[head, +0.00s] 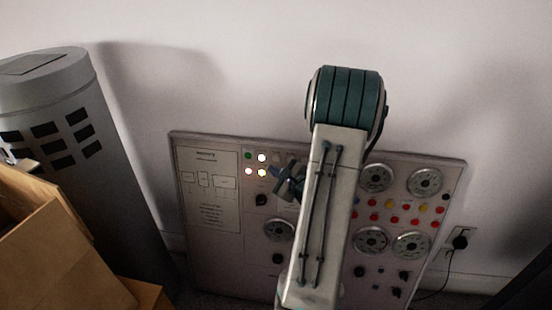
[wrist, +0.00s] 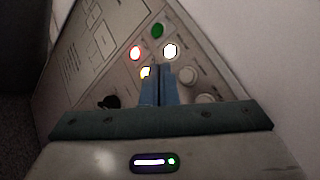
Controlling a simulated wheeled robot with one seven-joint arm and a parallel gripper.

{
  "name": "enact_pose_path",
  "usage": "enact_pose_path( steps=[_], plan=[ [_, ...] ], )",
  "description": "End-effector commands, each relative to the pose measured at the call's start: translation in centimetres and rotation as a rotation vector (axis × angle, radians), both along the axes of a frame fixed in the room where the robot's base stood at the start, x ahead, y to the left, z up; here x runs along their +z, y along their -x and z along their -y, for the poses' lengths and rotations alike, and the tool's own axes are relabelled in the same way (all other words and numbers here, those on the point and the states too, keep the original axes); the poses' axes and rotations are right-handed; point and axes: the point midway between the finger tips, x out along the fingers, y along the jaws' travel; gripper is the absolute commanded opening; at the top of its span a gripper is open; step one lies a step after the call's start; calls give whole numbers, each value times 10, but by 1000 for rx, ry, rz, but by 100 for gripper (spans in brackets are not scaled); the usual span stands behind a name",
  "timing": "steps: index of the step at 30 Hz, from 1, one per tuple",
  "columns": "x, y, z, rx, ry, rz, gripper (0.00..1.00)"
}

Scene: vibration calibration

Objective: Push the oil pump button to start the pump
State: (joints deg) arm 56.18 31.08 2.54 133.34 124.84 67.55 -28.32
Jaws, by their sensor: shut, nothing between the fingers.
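The control panel (head: 215,225) leans against the wall, with a cluster of round buttons near its upper left. The cluster has a green button (wrist: 157,30), a lit white button (wrist: 170,50), a lit red-rimmed button (wrist: 135,52) and a lit yellowish button (wrist: 146,72). A pale unlit round button (wrist: 187,75) is right of my fingers in the wrist view. The labels are too small to tell which one is the oil pump button. My gripper (wrist: 160,68) is shut and empty, pointing at the panel. Its fingers partly cover the yellowish button; contact cannot be told.
My arm covers the panel's middle in the head view. Several dials (head: 424,181) and red and yellow buttons fill the panel's right side. A grey cylinder (head: 85,190) and a cardboard box (head: 50,260) stand at left. A wall outlet (head: 459,241) with a plug is at right.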

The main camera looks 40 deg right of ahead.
Motion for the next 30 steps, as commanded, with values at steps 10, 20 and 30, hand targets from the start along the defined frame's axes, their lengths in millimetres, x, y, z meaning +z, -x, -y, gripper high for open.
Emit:
enact_pose_path(
  steps=[10, 20, 30],
  plan=[
    [-7, -21, 24, 2, 2, 1, 0],
    [-7, -23, 26, 1, 0, 0, 0],
    [-7, -23, 26, 1, 0, 0, 0]
  ],
)
